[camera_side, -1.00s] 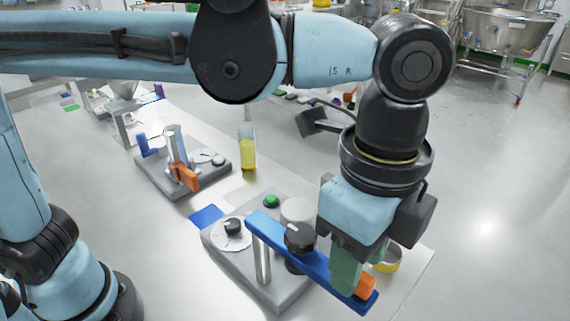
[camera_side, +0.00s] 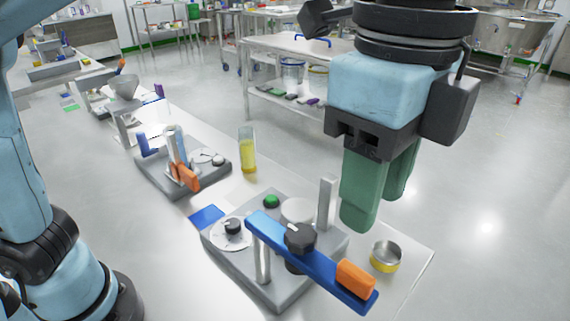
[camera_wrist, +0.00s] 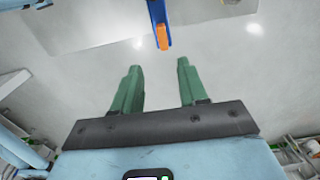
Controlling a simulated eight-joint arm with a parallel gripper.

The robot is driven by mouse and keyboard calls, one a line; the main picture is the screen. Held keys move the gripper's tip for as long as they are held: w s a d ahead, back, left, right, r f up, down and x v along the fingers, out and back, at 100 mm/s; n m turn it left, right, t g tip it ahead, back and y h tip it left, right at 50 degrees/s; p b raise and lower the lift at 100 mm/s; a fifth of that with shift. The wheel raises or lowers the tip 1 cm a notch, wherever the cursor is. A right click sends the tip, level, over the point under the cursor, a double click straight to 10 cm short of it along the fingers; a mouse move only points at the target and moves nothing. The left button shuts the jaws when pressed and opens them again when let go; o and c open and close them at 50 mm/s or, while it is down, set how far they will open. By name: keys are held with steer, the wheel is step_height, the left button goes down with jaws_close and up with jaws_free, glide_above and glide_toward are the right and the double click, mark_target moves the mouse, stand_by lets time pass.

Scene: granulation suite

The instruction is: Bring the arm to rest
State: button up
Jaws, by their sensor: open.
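My gripper (camera_side: 380,190) hangs in the air above the right part of the bench, with its green fingers pointing down. In the wrist view my gripper (camera_wrist: 157,70) shows its two fingers apart with nothing between them. Below it in the side view is a blue lever arm (camera_side: 310,262) with an orange end grip (camera_side: 356,279) and a black knob, mounted on a grey device (camera_side: 250,275). The fingers are clear of the lever. The orange grip also shows in the wrist view (camera_wrist: 162,38), beyond the fingertips.
A round tin with a yellow band (camera_side: 386,257) stands on the bench (camera_side: 425,250) right of the device. A beaker of yellow liquid (camera_side: 247,150) and a second grey device (camera_side: 190,180) stand further back. The air around my gripper looks clear.

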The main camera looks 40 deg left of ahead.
steer(key=w+a+f+n+t, duration=0.1)
steer(key=a+f+n, duration=0.4)
steer(key=a, duration=0.5)
steer(key=w+a+f+n+t, duration=0.1)
steer(key=a+f+n+t, duration=0.2)
steer(key=a+f+n, duration=0.3)
steer(key=w+a+f+n+t, duration=0.2)
steer(key=a+f+n, duration=0.3)
steer(key=a, duration=1)
steer(key=shift+f+n+t, duration=0.4)
steer(key=shift+n+t, duration=0.2)
steer(key=shift+n, duration=0.5)
